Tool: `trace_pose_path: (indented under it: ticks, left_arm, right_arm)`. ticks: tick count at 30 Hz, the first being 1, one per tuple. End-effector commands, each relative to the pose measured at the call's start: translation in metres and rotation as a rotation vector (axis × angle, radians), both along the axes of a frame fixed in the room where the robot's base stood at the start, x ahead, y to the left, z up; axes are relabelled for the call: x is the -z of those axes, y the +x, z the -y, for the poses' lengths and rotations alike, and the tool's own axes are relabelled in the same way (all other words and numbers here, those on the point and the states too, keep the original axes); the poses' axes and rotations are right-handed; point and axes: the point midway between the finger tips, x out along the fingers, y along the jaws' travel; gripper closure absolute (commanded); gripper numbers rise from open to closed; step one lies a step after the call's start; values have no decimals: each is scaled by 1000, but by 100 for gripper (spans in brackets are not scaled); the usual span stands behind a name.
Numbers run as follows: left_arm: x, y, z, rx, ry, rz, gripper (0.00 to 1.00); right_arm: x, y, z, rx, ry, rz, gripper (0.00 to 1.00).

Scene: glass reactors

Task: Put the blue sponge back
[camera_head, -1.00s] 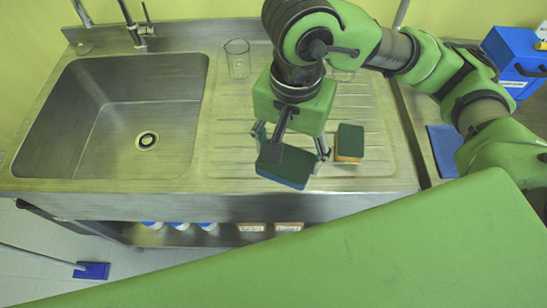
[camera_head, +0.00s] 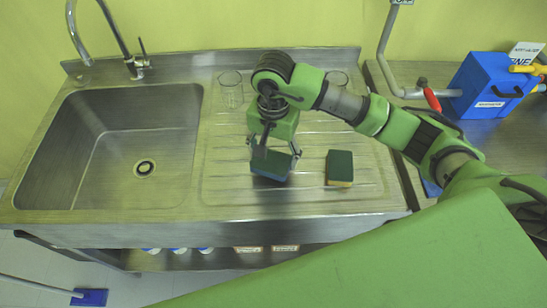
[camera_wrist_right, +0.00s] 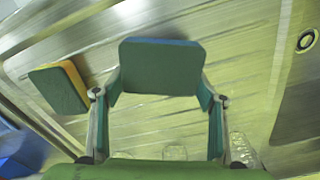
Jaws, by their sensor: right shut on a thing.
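The blue sponge (camera_head: 271,166), with a dark green top and a blue side, is between the fingers of my right gripper (camera_head: 273,160) over the ribbed drainboard of the sink. In the right wrist view the sponge (camera_wrist_right: 160,66) shows its green face, with a thin blue edge at the top, and the two fingers of my right gripper (camera_wrist_right: 160,92) press on its sides. I cannot tell whether it touches the drainboard. A second sponge, green with a yellow side (camera_head: 340,168), lies just to the right; it also shows in the right wrist view (camera_wrist_right: 58,88). My left gripper is not in view.
Two clear glasses, one (camera_head: 231,90) left of my right arm and one (camera_head: 337,78) behind it, stand at the back of the drainboard. The sink basin (camera_head: 120,110) is to the left. A blue box (camera_head: 490,85) stands on the right counter. The front drainboard is clear.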

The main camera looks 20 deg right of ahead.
Motion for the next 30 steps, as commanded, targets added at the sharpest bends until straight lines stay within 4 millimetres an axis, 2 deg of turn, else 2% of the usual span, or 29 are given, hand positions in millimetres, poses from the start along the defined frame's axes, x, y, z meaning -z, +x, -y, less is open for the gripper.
trace_pose_path:
  ticks: [1,5,19,20,21,30]
  left_arm:
    - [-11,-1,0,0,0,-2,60]
    - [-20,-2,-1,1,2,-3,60]
    - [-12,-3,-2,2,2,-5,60]
    - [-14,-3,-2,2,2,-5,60]
    - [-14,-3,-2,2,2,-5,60]
    - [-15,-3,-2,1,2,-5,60]
  right_arm:
    - [5,-3,-1,-1,0,-9,55]
    - [21,-3,-1,0,1,-7,55]
    - [32,-1,0,-1,0,-1,55]
    - [31,-1,-1,-1,1,-1,30]
    - [30,-2,-1,-1,0,-1,20]
    - [30,-2,-1,-1,0,-1,19]
